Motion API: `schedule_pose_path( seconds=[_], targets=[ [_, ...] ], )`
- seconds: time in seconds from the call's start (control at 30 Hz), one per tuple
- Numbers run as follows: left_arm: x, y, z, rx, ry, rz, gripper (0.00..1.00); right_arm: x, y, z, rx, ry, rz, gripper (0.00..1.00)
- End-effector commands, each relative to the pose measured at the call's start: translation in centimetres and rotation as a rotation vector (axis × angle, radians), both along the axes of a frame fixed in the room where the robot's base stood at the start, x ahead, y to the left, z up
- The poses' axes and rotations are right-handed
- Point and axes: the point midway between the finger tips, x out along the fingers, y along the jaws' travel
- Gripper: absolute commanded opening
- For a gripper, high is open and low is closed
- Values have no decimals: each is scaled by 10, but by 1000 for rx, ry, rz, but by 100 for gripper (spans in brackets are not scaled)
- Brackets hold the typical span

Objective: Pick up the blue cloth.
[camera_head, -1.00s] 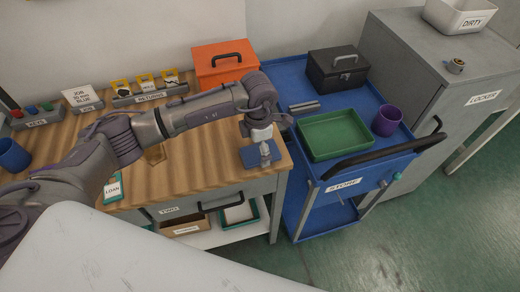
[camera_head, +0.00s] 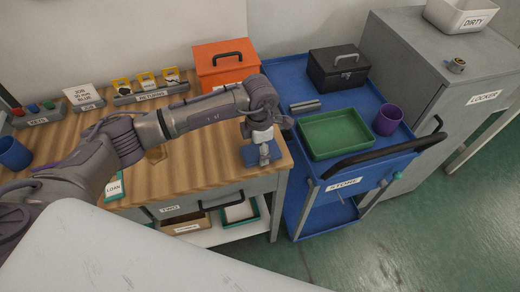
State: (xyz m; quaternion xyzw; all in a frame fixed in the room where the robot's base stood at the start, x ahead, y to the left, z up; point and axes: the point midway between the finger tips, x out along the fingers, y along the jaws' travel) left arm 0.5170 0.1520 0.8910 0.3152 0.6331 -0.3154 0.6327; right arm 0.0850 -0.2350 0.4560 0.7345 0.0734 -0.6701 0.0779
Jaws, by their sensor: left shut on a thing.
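The blue cloth (camera_head: 250,155) lies near the right end of the wooden bench top (camera_head: 205,165), close to its front right corner. My left gripper (camera_head: 264,160) points down onto it and is shut on the cloth. The fingers cover the cloth's middle. I cannot tell whether the cloth is clear of the bench top. My right gripper is not in view.
An orange toolbox (camera_head: 226,66) stands behind my left gripper. To the right is a blue cart (camera_head: 295,76) with a green tray (camera_head: 335,134), a black box (camera_head: 338,70) and a purple cup (camera_head: 388,120). A returns rack (camera_head: 150,94) stands at the back.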

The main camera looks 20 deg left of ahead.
Motion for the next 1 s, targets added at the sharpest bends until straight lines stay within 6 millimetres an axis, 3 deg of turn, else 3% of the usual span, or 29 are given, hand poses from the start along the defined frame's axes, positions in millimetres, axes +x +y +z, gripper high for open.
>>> schedule_pose_path(
  seconds=[0.17, 0.33, 0.7, 1.0],
  targets=[
    [1, 0, 12, 0, -4, 1, 40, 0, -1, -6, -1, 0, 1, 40],
    [2, 0, 40, -1, -7, -1, 40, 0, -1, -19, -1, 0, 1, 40],
    [-62, -56, 87, -3, -5, -6, 40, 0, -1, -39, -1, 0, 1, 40],
    [-86, -76, 108, 0, -1, -1, 40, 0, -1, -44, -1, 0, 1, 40]
  ],
)
